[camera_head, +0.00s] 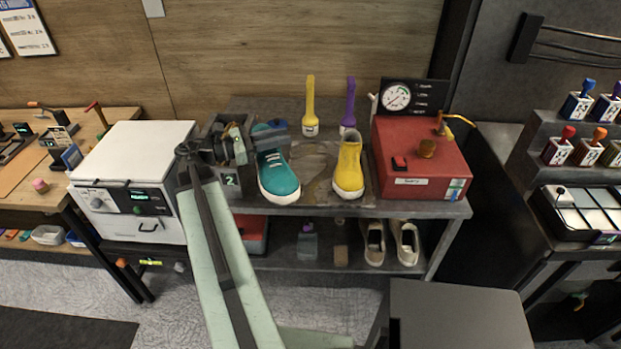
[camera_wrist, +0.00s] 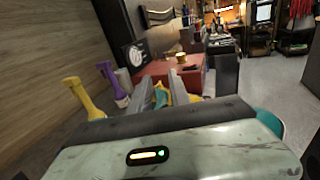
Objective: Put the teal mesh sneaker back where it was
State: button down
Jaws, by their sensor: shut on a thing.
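The teal mesh sneaker (camera_head: 278,180) is on or just above the grey bench top, left of the yellow sneaker (camera_head: 349,168), with its white-soled toe toward the front edge. I cannot tell whether its sole touches the bench. My gripper (camera_head: 274,140) reaches in from the left and is shut on the sneaker's upper near the ankle opening, hiding part of it. In the wrist view, teal shows between my fingers (camera_wrist: 168,82) and a rounded teal part of the sneaker (camera_wrist: 270,122) shows at right behind my wrist.
A red machine with a gauge (camera_head: 425,155) stands to the right. A yellow brush (camera_head: 310,105) and a purple brush (camera_head: 349,105) stand at the back. A white box machine (camera_head: 135,165) is at left. Beige shoes (camera_head: 404,243) sit on the lower shelf.

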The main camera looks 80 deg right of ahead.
aim_at(271, 158)
jog(key=s+d+f+b, duration=0.1)
jog(key=s+d, duration=0.7)
jog(key=d, duration=0.4)
jog(key=shift+s+d, duration=0.2)
jog(key=shift+s, duration=0.1)
jog(key=shift+s+d+f+b, duration=0.1)
jog(key=shift+d+f+b, duration=0.05)
jog(key=shift+f+b, duration=0.7)
jog(key=shift+s+d+f+b, duration=0.1)
jog(key=shift+s+f+b, duration=0.05)
jog(key=shift+f+b, duration=0.7)
jog(key=shift+s+d+f+b, duration=0.1)
jog(key=shift+d+f+b, duration=0.05)
jog(key=shift+f+b, duration=0.7)
jog(key=c, duration=1.2)
grip_release()
jog(key=r+p+v, duration=0.1)
jog(key=v, duration=1.1)
jog(key=shift+r, duration=0.15)
